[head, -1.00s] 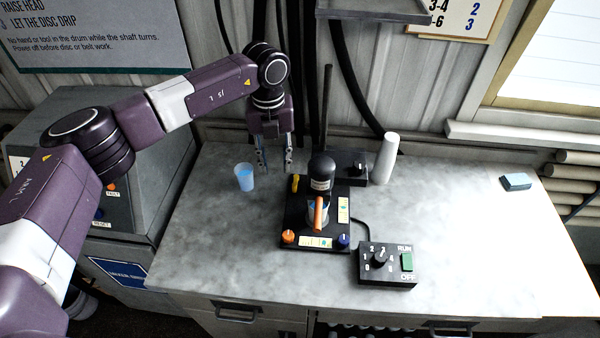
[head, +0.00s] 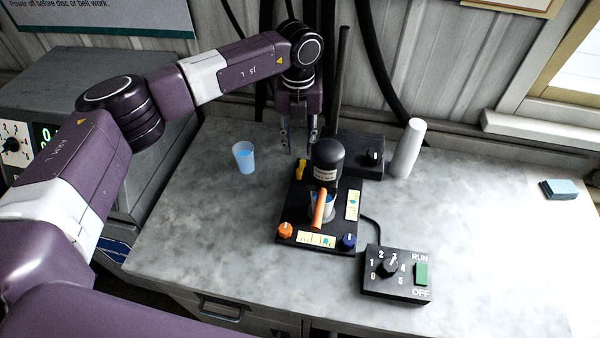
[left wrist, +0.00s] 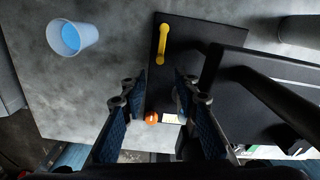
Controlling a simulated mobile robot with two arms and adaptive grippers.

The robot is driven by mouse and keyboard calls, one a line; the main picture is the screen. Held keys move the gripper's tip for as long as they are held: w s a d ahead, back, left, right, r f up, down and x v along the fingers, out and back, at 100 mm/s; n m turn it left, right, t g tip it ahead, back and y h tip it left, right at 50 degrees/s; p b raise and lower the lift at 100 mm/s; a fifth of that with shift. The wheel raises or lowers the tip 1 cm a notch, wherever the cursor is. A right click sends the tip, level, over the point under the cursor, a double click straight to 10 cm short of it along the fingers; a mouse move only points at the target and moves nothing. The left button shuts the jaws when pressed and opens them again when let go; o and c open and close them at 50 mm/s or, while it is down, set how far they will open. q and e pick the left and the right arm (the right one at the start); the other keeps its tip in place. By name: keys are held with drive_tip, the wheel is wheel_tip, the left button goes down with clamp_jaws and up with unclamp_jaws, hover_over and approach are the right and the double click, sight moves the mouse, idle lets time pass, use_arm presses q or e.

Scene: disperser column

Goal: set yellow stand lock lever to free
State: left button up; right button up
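The yellow lock lever (head: 301,168) sits at the back left of the black disperser stand base (head: 285,208). In the left wrist view the yellow lever (left wrist: 163,43) is an upright-looking bar near the base's corner. My left gripper (head: 300,142) points down just behind and above the lever, with its fingers apart and nothing between them. In the left wrist view my left gripper (left wrist: 157,92) is open, and the lever shows beyond its fingertips, apart from them. My right gripper is not in view.
A blue-filled cup (head: 243,157) stands left of the base. The black motor head (head: 326,158) and tall post (head: 340,90) rise close to the gripper. A white bottle (head: 407,148) and a control box (head: 396,275) stand to the right. The table's left front is clear.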

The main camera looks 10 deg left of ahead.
sight(299, 168)
use_arm(q)
drive_tip(key=shift+w+f+b, duration=0.1)
drive_tip(key=shift+f+b, duration=0.25)
drive_tip(key=shift+f, duration=0.65)
drive_tip(key=shift+f+p, duration=0.3)
drive_tip(key=shift+f, duration=0.1)
wheel_tip(299, 168, down, 6)
drive_tip(key=shift+r+p, duration=0.1)
drive_tip(key=shift+p, duration=0.95)
drive_tip(key=shift+f, duration=0.35)
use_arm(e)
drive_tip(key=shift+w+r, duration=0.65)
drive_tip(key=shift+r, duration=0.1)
use_arm(q)
clamp_jaws()
